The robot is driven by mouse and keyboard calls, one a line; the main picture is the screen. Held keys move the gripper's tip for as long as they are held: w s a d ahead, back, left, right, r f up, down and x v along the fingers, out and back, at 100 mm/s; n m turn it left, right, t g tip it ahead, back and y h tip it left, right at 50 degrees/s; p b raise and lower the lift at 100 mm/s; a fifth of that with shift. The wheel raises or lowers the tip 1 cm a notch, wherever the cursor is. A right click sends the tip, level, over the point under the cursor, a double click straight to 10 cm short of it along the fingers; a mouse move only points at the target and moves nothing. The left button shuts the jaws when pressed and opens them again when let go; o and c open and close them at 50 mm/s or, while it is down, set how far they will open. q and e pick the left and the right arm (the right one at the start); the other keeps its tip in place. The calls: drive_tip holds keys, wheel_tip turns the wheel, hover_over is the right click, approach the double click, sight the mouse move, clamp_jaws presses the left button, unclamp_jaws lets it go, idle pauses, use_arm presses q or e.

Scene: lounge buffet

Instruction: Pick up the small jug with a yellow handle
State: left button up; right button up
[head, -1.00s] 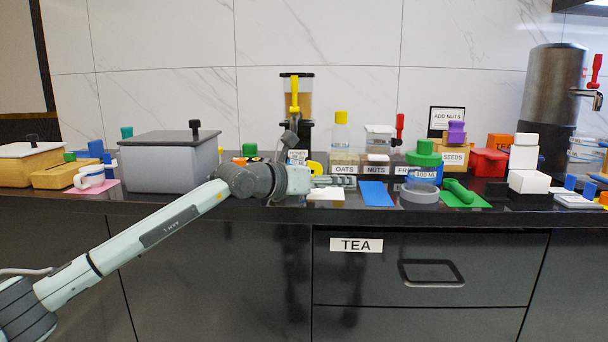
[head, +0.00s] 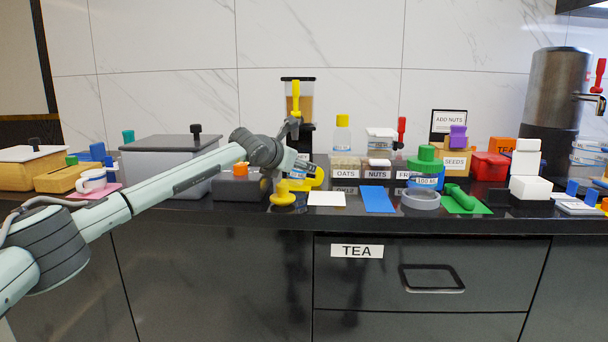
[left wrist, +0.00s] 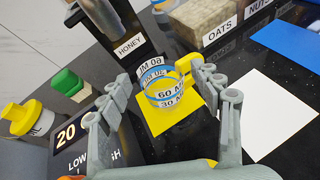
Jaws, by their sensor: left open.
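The small jug (left wrist: 168,92) is clear with blue bands, carries 60 and 30 ML marks, and has a yellow handle (left wrist: 188,67). It stands upright on a yellow mat (left wrist: 155,125) in the left wrist view. In the head view its yellow handle (head: 317,178) shows beside my left gripper (head: 300,168), which partly hides the jug. My left gripper is open in the left wrist view (left wrist: 163,92). One finger is on the jug's left, the other by the handle on its right. I cannot tell whether the right finger touches the handle. My right gripper is not in view.
A honey dispenser (head: 298,98) stands behind the jug. A grey lidded box (head: 170,165) and a dark box (head: 240,188) are left. A yellow object (head: 283,196) stands in front. A white mat (head: 326,199) and blue mat (head: 378,199) lie clear to the right.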

sight(297, 180)
use_arm(q)
drive_tip(key=shift+w, duration=0.1)
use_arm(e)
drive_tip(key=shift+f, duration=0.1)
use_arm(q)
drive_tip(key=c, duration=1.3)
drive_tip(key=shift+r, duration=0.3)
wheel_tip(297, 180, up, 4)
drive_tip(key=shift+f+b, duration=0.25)
drive_tip(key=shift+b, duration=0.15)
drive_tip(key=s+a+r+b, duration=0.2)
drive_tip(key=s+a+r, duration=0.5)
drive_tip(key=a, duration=0.2)
drive_tip(key=shift+a, duration=0.2)
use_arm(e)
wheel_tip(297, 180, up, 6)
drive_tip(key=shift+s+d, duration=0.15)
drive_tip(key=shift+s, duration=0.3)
